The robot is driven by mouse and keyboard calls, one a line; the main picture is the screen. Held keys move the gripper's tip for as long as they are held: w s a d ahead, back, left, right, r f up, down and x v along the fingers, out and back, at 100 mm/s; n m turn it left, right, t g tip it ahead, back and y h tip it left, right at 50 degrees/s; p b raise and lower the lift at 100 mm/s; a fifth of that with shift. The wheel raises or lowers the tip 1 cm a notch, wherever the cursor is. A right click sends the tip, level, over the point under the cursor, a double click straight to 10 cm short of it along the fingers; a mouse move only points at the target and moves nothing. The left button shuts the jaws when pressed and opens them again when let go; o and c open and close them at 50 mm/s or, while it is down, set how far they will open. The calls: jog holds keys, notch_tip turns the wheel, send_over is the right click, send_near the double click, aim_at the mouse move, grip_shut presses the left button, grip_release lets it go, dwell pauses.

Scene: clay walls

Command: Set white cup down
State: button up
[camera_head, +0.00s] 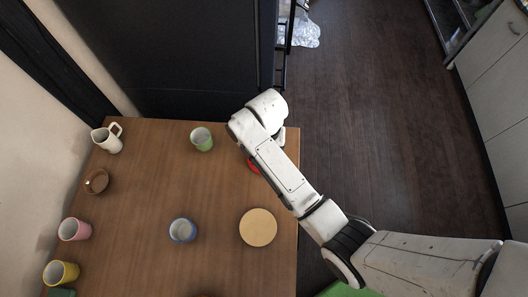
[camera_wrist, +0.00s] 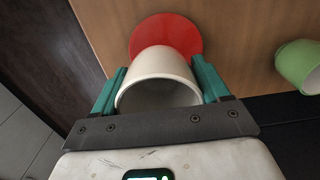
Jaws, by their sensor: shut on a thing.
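The white cup (camera_wrist: 160,62) is between the two teal fingers of my gripper (camera_wrist: 158,78) in the wrist view, with its open mouth toward the camera. The fingers press on its two sides. A round red disc (camera_wrist: 182,34) lies on the table beyond the cup's base, and the cup covers part of it. I cannot tell whether the cup touches the disc. In the head view a sliver of the red disc (camera_head: 253,167) shows beside my arm. My arm hides the cup and gripper there.
The wooden table (camera_head: 140,200) bears a green cup (camera_head: 202,139), white pitcher (camera_head: 107,138), brown bowl (camera_head: 96,181), pink cup (camera_head: 75,229), yellow cup (camera_head: 61,272), blue cup (camera_head: 183,230) and tan disc (camera_head: 258,227). The green cup (camera_wrist: 300,65) is right of my gripper in the wrist view.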

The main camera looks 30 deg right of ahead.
jog(key=shift+w+a+f, duration=0.1)
jog(key=shift+w+f, duration=0.35)
jog(key=shift+f, duration=1.6)
jog(key=shift+f, duration=0.15)
jog(key=o, duration=1.1)
notch_tip(320, 180, up, 12)
jog(key=s+d+n, duration=0.3)
jog(key=s+d, duration=0.1)
jog(key=s, duration=0.7)
jog(key=s+d+n+t, duration=0.1)
jog(key=s+d+n, duration=0.2)
jog(key=s, duration=0.9)
jog(key=shift+d+f, duration=0.4)
